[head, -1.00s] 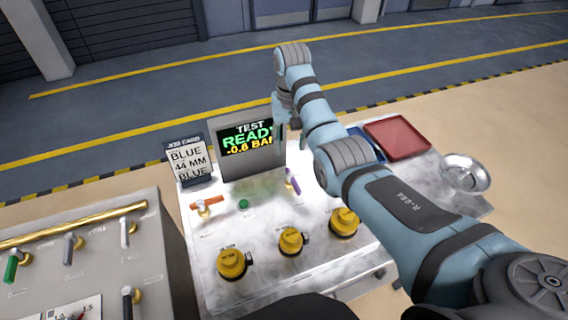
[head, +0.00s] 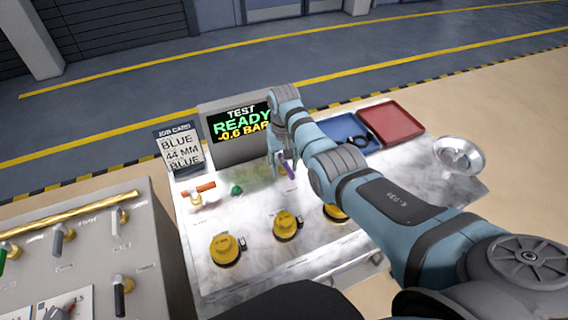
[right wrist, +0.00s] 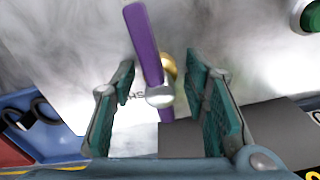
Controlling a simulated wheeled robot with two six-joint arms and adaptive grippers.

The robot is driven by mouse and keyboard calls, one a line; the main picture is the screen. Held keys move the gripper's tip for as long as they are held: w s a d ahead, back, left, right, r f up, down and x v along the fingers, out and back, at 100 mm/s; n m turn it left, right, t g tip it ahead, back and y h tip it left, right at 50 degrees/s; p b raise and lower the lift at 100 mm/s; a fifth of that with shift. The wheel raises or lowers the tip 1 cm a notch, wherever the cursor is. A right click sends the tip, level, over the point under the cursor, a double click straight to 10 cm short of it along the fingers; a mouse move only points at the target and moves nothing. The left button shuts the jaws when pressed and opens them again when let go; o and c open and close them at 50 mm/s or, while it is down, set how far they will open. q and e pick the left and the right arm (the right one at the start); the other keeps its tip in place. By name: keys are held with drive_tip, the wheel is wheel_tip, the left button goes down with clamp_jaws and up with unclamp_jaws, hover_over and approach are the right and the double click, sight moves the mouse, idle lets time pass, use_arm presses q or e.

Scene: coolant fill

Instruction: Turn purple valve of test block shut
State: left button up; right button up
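The purple valve handle (head: 287,165) stands on the marbled top of the test block (head: 300,265), near the display. In the right wrist view the purple handle (right wrist: 146,45) is a long bar, pointing up and slightly left in the picture, over a brass and silver stem (right wrist: 163,90). My right gripper (head: 279,158) is at the valve. In the right wrist view the right gripper (right wrist: 160,85) is open, its green-padded fingers apart on either side of the stem, with gaps showing. Contact is not visible. My left gripper is not in view.
The display (head: 238,135) reads TEST READY, -0.6 BAR, beside a job card (head: 178,150). An orange-handled valve (head: 198,189), a green button (head: 237,190) and yellow caps (head: 225,249) share the block. Blue (head: 338,128) and red (head: 391,123) trays and a metal bowl (head: 459,154) lie right.

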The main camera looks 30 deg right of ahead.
drive_tip(key=shift+s+r, duration=0.1)
drive_tip(key=c, duration=0.3)
clamp_jaws()
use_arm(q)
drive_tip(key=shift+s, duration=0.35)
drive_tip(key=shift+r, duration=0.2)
use_arm(e)
drive_tip(key=shift+n, duration=0.3)
drive_tip(key=shift+r+n+p, duration=0.1)
drive_tip(key=shift+n+p, duration=0.55)
drive_tip(key=shift+n, duration=0.15)
drive_tip(key=n+p, duration=0.1)
drive_tip(key=n, duration=0.2)
drive_tip(key=shift+d+n, duration=0.1)
drive_tip(key=shift+n, duration=0.2)
drive_tip(key=n, duration=0.6)
drive_tip(key=shift+p, duration=0.3)
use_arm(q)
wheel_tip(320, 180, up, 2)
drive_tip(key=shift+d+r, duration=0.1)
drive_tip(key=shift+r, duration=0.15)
use_arm(e)
drive_tip(key=n, duration=0.6)
drive_tip(key=shift+f, duration=0.2)
